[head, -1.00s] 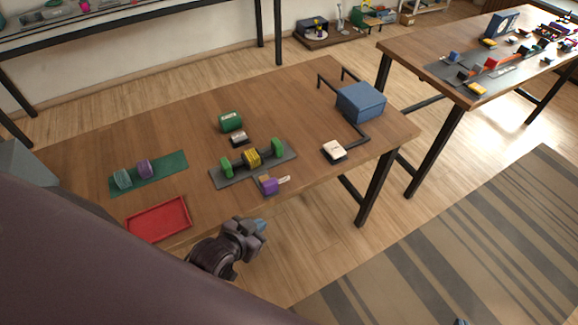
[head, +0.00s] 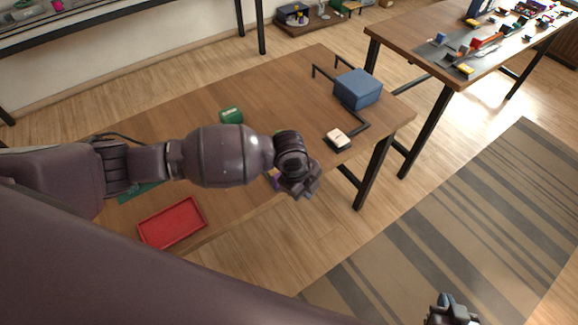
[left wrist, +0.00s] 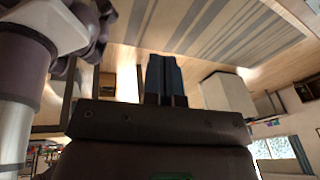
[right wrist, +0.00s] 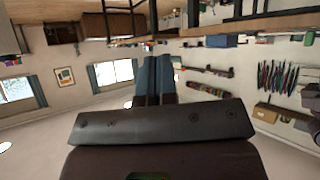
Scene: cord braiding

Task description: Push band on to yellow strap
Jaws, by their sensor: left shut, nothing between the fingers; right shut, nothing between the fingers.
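My left arm reaches across the table, and its gripper (head: 302,182) is above the table's front edge. The left wrist view shows its two blue-grey fingers (left wrist: 164,62) shut together and empty. My right gripper (head: 450,312) is low at the bottom right, off the table. Its fingers (right wrist: 153,62) are shut and empty in the right wrist view. The left arm hides the grey mat and the yellow piece seen there earlier. Part of a small purple piece (head: 275,178) shows beside the left gripper. I cannot make out a band or a yellow strap now.
A red tray (head: 140,232) sits at the table's front left. A blue box (head: 357,88), a black bracket (head: 335,77) and a white-topped block (head: 337,138) are at the right. A green mat (head: 138,193) is mostly hidden.

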